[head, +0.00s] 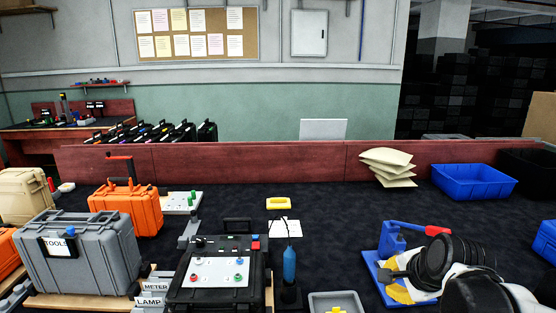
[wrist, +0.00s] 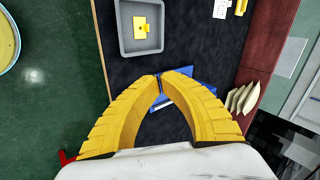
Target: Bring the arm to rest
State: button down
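My gripper shows in the wrist view (wrist: 160,75) with its two curved yellow fingers brought together at the tips. No object shows between them. In the head view my white and black arm is at the lower right.
A grey tray (head: 318,299) with a yellow piece (head: 337,309) lies left of my gripper. A black case (head: 190,297) and a blue-handled tool (head: 289,264) stand further left. A blue bin (head: 472,183) stands at the back right. The back middle is mostly clear.

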jog(key=s+a+n, duration=0.3)
jog(key=s+n, duration=0.4)
jog(key=s+a+n, duration=0.3)
jog(key=s+n, duration=0.5)
jog(key=shift+a+r, duration=0.3)
jog(key=shift+a, duration=0.05)
